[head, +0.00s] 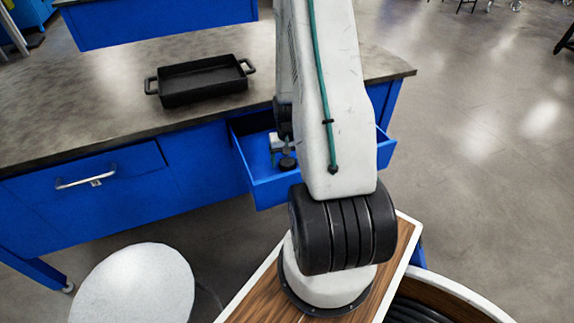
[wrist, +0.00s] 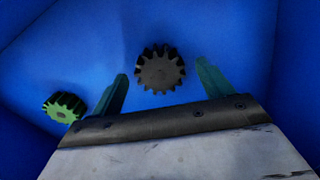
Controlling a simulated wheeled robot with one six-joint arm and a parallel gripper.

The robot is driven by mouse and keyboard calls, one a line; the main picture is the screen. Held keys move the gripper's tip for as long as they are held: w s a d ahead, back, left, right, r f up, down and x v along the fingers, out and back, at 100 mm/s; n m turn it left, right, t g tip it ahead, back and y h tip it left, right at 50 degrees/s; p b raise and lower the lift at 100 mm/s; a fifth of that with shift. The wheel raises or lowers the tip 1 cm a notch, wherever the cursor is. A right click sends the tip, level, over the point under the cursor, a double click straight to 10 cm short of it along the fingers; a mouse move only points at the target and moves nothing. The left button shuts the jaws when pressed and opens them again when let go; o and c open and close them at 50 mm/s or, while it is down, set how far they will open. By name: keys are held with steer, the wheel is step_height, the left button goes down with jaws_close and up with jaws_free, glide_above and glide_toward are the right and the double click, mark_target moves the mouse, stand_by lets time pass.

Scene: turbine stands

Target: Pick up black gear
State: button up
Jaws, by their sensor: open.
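The black gear (wrist: 160,69) lies on the blue drawer floor in the wrist view, seen face-on with its teeth all round. My gripper (wrist: 162,75) is open, with one green finger to the left of the gear and one to the right. The gear shows between and slightly beyond the fingertips, and neither finger appears to touch it. I cannot tell the height gap. In the head view my gripper (head: 285,160) is partly hidden behind my arm, over the open blue drawer (head: 262,187). The gear cannot be made out there.
A green gear (wrist: 64,106) lies to the left in the drawer, outside the left finger. Blue drawer walls surround the space. In the head view a black tray (head: 203,82) with handles stands on the workbench (head: 75,100). A white round seat (head: 135,288) is at lower left.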

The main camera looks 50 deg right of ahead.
mark_target(288, 162)
steer(key=shift+f, duration=0.3)
steer(key=c, duration=1.5)
steer(key=shift+r, duration=0.15)
step_height(288, 162, up, 10)
steer(key=shift+f, duration=0.1)
